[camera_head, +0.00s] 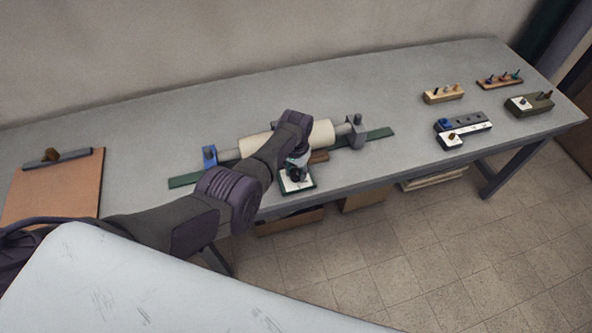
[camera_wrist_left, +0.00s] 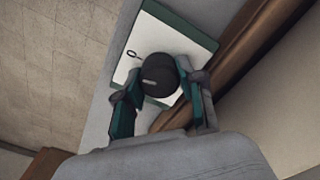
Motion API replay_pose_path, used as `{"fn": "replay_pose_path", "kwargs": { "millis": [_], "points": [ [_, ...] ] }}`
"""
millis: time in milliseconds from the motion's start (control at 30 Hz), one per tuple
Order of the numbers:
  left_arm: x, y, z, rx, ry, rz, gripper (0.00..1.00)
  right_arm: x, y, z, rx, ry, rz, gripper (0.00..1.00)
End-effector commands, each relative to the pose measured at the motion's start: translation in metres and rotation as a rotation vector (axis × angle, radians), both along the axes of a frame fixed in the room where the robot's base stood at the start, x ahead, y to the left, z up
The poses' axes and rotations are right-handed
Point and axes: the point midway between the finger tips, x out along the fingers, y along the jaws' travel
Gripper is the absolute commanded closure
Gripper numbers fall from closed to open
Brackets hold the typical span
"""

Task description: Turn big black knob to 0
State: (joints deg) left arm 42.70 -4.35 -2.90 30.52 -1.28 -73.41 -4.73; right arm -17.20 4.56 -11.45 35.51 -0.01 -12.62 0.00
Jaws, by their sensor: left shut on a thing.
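The big black knob (camera_wrist_left: 158,70) stands on a white plate (camera_wrist_left: 165,40) with a dark green base in the left wrist view. A short pale line marks the knob's top. A printed ring-shaped mark, like a 0, is on the plate at the knob's upper left. My left gripper (camera_wrist_left: 160,88) has its teal-padded fingers on both sides of the knob and is shut on it. In the head view, my left gripper (camera_head: 297,173) is over the plate (camera_head: 300,187) at the table's front edge and mostly hides the knob. My right gripper is not in view.
A cream roller (camera_head: 257,145) on a green rail lies behind my left gripper. A brown strip (camera_wrist_left: 235,60) runs beside the plate. A clipboard (camera_head: 60,185) lies at the left. Several small knob and peg blocks (camera_head: 465,128) stand at the right.

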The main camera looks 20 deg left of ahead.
Motion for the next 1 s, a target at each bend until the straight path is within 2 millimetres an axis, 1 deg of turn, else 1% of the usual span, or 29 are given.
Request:
{"fn": "replay_pose_path", "kwargs": {
  "millis": [200,400,967,1000],
  "points": [
    [0.0007,0.0001,0.0009,0.001,-0.002,-0.129,0.96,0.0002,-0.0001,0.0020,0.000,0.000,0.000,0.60],
    [0.0006,0.0000,0.0007,0.000,-0.002,-0.197,0.96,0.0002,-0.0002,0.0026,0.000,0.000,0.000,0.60],
    [0.0008,-0.0002,0.0008,0.000,-0.002,-0.229,0.96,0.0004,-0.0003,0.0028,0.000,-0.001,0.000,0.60],
    [0.0008,-0.0002,0.0008,0.000,-0.002,-0.228,0.58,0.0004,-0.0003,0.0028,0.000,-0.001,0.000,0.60]
  ]
}}
